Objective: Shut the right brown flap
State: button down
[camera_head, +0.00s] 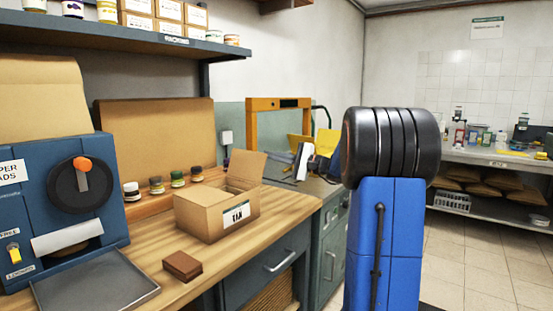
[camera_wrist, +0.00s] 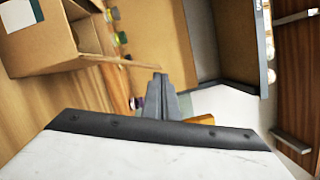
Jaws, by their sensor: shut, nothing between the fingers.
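The brown cardboard box (camera_head: 199,219), with a white and green label, sits on the wooden counter in the head view. Its right flap (camera_head: 247,167) stands up, open, at the right side. The box's left part looks covered, but I cannot tell how its other flaps lie. In the wrist view the box (camera_wrist: 88,35) is at the upper left, tilted by the camera, with a flap edge reaching toward the fingers. My gripper (camera_wrist: 160,78) is shut and empty, beside the box and apart from it as far as I can tell. The head view hides my gripper.
Several jars (camera_head: 157,184) stand behind the box. A dark brown block (camera_head: 182,266) lies on the counter (camera_head: 230,258) in front of it. A blue machine (camera_head: 50,190) with a tray stands at left. A shelf (camera_head: 110,36) hangs above. The floor at right is clear.

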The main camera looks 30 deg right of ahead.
jog(key=shift+a, duration=0.1)
dwell(0.4)
jog(key=s+a+r+n+g+h, duration=0.2)
jog(key=s+a+n, duration=0.2)
jog(key=a+n, duration=0.55)
jog(key=s+a+f+n+h, duration=0.2)
jog(key=a+f+n, duration=0.5)
jog(key=f+n, duration=0.1)
dwell(0.7)
jog(key=shift+s+a+f, duration=0.1)
dwell(0.4)
